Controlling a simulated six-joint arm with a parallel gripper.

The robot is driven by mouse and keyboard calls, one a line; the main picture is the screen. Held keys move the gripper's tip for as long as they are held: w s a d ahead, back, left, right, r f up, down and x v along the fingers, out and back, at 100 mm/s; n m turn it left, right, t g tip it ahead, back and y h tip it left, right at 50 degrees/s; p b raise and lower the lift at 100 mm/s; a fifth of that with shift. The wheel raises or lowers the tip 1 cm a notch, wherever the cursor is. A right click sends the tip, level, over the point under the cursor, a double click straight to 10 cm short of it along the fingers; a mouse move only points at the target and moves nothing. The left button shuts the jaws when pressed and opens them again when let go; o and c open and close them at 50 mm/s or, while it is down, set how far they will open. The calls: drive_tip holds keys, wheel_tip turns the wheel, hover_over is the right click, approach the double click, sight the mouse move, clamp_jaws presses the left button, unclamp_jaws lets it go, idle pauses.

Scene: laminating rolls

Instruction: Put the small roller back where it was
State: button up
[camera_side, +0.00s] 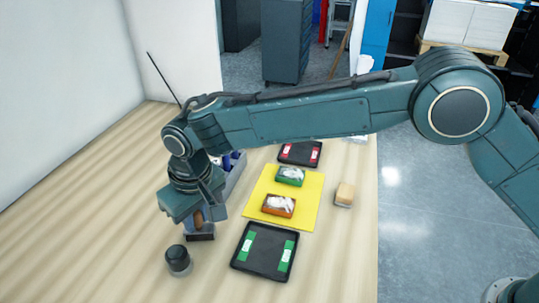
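My gripper (203,217) points down at the left of the table, over a small dark block-like thing (200,236). A brown, handle-like piece shows between its fingers, just above the dark thing. This may be the small roller, but the gripper and arm hide much of it. I cannot tell whether the fingers press on the brown piece or only stand around it. I also cannot tell whether the dark thing is part of the roller or a holder under it.
A black cylinder (178,260) stands just in front of my gripper. A grey bin (236,178) with blue items is behind it. A black tray (265,252) lies in front; another (300,153) is behind.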

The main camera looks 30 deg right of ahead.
drive_tip(key=o, duration=0.4)
drive_tip(key=shift+r, duration=0.15)
drive_tip(key=r, duration=0.4)
drive_tip(key=s+r, duration=0.1)
drive_tip(key=r, duration=0.7)
drive_tip(key=shift+s+d, duration=0.35)
